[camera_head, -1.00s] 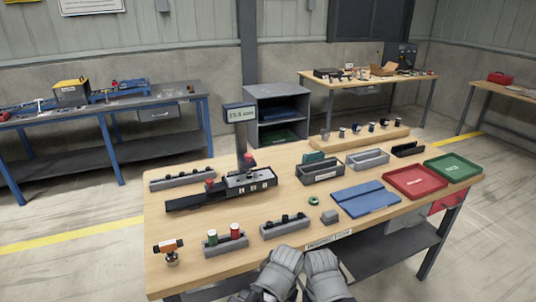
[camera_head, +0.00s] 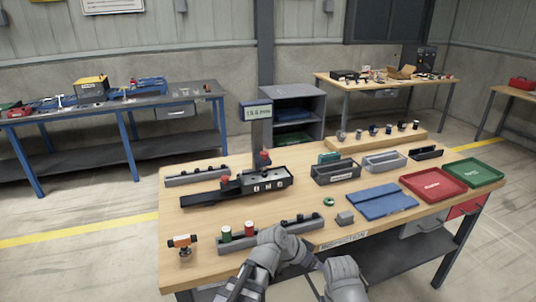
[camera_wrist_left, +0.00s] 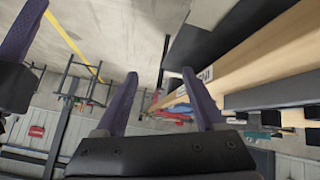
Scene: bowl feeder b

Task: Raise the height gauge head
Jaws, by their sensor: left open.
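The height gauge stands on a dark base (camera_head: 205,196) at the table's left middle. Its upright post (camera_head: 257,138) carries a small display (camera_head: 257,112), whose digits are too small to read surely. A red knob (camera_head: 263,157) sits low at the post, by a grey block with several pale marks (camera_head: 266,181). My left gripper (camera_wrist_left: 160,75) is open and empty in the left wrist view, with two purple fingers apart. In the head view my left arm is at the table's front edge, apart from the gauge. My right arm is lower right; its fingers are hidden there.
Grey racks (camera_head: 197,176) lie behind and in front of the gauge. Red (camera_head: 433,184) and green (camera_head: 475,171) trays and a blue folder-like mat (camera_head: 381,202) lie to the right. An orange-topped tool (camera_head: 183,244) stands at the front left corner.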

